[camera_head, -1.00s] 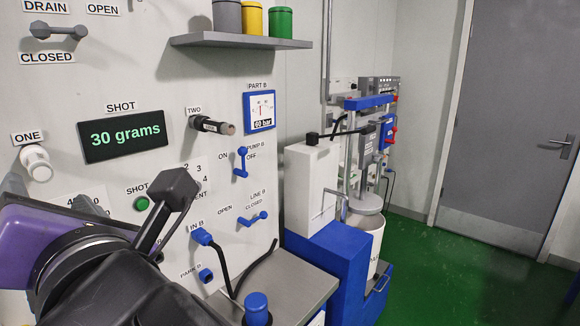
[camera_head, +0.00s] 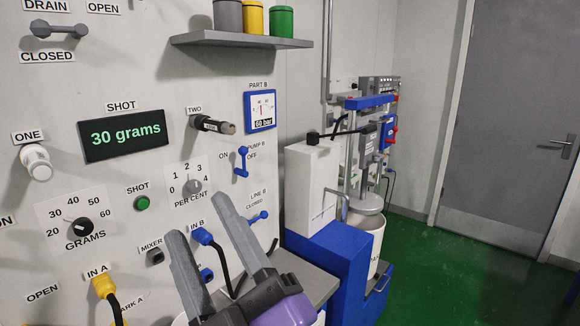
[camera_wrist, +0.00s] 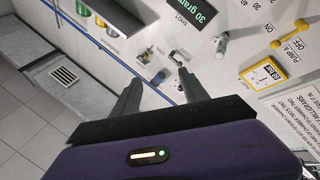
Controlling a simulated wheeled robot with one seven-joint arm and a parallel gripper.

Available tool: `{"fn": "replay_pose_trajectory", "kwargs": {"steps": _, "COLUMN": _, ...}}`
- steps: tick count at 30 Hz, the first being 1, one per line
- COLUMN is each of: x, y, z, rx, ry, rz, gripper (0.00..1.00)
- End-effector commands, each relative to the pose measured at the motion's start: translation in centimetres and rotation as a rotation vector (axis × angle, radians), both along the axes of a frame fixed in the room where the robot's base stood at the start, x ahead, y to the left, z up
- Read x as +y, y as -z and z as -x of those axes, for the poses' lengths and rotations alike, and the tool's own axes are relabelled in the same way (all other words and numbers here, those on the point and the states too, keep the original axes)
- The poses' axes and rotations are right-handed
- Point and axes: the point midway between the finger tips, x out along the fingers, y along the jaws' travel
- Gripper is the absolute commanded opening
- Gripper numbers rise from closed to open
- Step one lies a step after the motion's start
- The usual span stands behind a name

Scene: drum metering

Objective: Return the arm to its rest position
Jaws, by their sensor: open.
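My gripper (camera_head: 198,215) is at the bottom middle of the head view, its two grey fingers pointing up with a clear gap and nothing between them. It hangs in front of the lower control panel (camera_head: 120,75) and covers part of the area by the IN B and LINE B fittings. In the wrist view the open fingers (camera_wrist: 158,80) point toward the panel, seen turned. My purple hand shows at the bottom of both views. The rest of my arm is out of view. The display (camera_head: 124,136) reads 30 grams and the PART B gauge (camera_head: 262,110) reads 60 bar.
The grams knob (camera_head: 82,227), green SHOT button (camera_head: 142,203) and blue pump B lever (camera_head: 242,161) stick out from the panel. A shelf (camera_head: 240,40) holds several cans. A blue and white machine (camera_head: 325,262) stands to the right. Green floor (camera_head: 440,270) is open before the door.

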Motion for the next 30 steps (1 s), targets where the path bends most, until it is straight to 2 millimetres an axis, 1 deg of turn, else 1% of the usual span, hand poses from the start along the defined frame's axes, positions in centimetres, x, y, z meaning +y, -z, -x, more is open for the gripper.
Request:
{"fn": "replay_pose_trajectory", "kwargs": {"steps": 1, "x": -1.6, "y": 2.0, "z": 0.0, "rx": 0.058, "ry": 0.002, "rz": -0.061, "gripper": 0.52}}
{"fn": "replay_pose_trajectory", "kwargs": {"steps": 7, "x": -7.6, "y": 8.1, "z": 1.1, "rx": 0.223, "ry": 0.016, "rz": -0.286, "gripper": 0.52}}
{"fn": "replay_pose_trajectory", "kwargs": {"steps": 11, "x": -11.2, "y": 12.0, "z": 2.7, "rx": 0.314, "ry": 0.04, "rz": -0.405, "gripper": 0.52}}
{"fn": "replay_pose_trajectory", "kwargs": {"steps": 12, "x": -12.3, "y": 13.2, "z": 3.3, "rx": 0.341, "ry": 0.048, "rz": -0.436, "gripper": 0.52}}
{"fn": "replay_pose_trajectory", "kwargs": {"steps": 14, "x": -13.9, "y": 15.0, "z": 4.3, "rx": 0.378, "ry": 0.065, "rz": -0.48, "gripper": 0.52}}
{"fn": "replay_pose_trajectory", "kwargs": {"steps": 18, "x": -17.4, "y": 18.8, "z": 7.2, "rx": 0.46, "ry": 0.111, "rz": -0.562, "gripper": 0.52}}
{"fn": "replay_pose_trajectory", "kwargs": {"steps": 23, "x": -21.0, "y": 22.8, "z": 11.2, "rx": 0.552, "ry": 0.176, "rz": -0.622, "gripper": 0.52}}
{"fn": "replay_pose_trajectory", "kwargs": {"steps": 24, "x": -21.8, "y": 23.7, "z": 12.3, "rx": 0.575, "ry": 0.194, "rz": -0.631, "gripper": 0.52}}
{"fn": "replay_pose_trajectory", "kwargs": {"steps": 29, "x": -24.7, "y": 27.1, "z": 16.9, "rx": 0.672, "ry": 0.28, "rz": -0.63, "gripper": 0.52}}
{"fn": "replay_pose_trajectory", "kwargs": {"steps": 30, "x": -25.4, "y": 27.9, "z": 18.2, "rx": 0.698, "ry": 0.304, "rz": -0.621, "gripper": 0.52}}
